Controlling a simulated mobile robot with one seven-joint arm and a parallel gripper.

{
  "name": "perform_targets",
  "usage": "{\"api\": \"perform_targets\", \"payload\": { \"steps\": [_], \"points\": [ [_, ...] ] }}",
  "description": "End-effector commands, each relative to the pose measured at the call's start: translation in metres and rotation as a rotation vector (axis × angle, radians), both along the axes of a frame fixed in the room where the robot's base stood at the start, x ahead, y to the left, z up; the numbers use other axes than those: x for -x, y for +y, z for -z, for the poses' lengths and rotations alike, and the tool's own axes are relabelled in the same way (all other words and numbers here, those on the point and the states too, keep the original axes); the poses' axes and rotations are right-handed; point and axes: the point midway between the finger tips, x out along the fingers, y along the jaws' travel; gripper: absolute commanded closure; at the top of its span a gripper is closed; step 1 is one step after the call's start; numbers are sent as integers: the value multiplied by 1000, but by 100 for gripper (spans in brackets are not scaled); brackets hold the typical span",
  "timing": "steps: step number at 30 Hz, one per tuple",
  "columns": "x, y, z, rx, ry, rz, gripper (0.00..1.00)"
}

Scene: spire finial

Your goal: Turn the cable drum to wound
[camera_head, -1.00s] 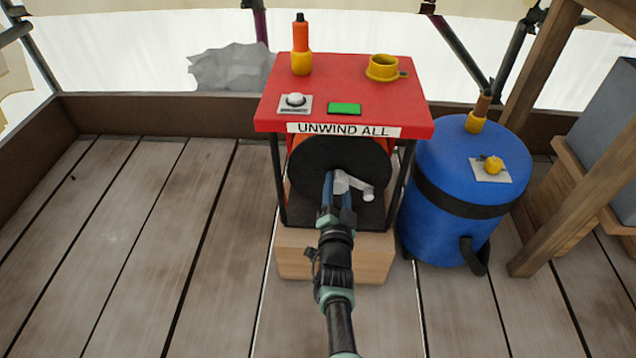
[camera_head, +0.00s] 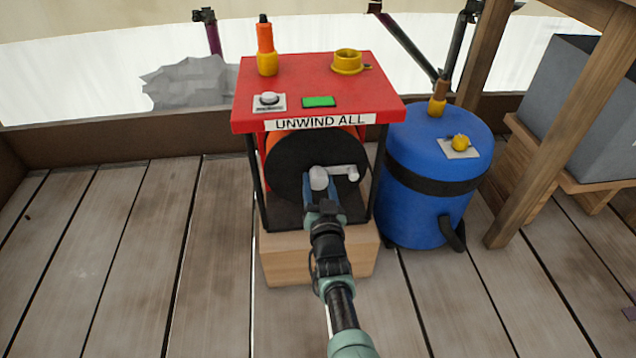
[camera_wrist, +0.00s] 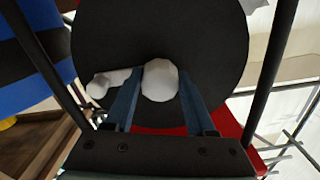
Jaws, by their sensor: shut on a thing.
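The cable drum (camera_head: 292,165) has a black round face and some orange behind it. It sits in a black frame under a red top labelled UNWIND ALL (camera_head: 322,122). A pale crank (camera_head: 345,171) is on the face, its arm pointing right and slightly up from a rounded knob (camera_head: 318,178). In the wrist view the knob (camera_wrist: 160,80) sits between my blue fingers, with the crank arm (camera_wrist: 108,82) to the left. My gripper (camera_head: 319,187) is shut on this knob, in front of the drum. The fingers hide part of the lower face.
The red top bears a white button (camera_head: 268,99), a green panel (camera_head: 319,101), an orange-and-yellow handle (camera_head: 266,50) and a yellow ring (camera_head: 347,62). A blue barrel (camera_head: 430,200) stands close on the right, by a wooden post (camera_head: 520,175). The plank floor at left is clear.

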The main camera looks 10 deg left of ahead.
Motion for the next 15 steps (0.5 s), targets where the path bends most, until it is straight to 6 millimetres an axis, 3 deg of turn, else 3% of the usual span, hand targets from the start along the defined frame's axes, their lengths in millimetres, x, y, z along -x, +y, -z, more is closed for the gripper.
{"api": "perform_targets", "payload": {
  "steps": [12, 13, 15],
  "points": [
    [1, -2, 2, 19, -3, 1, 100],
    [1, -2, 2, 19, -3, 1, 43],
    [1, -2, 2, 19, -3, 1, 30]
  ]
}}
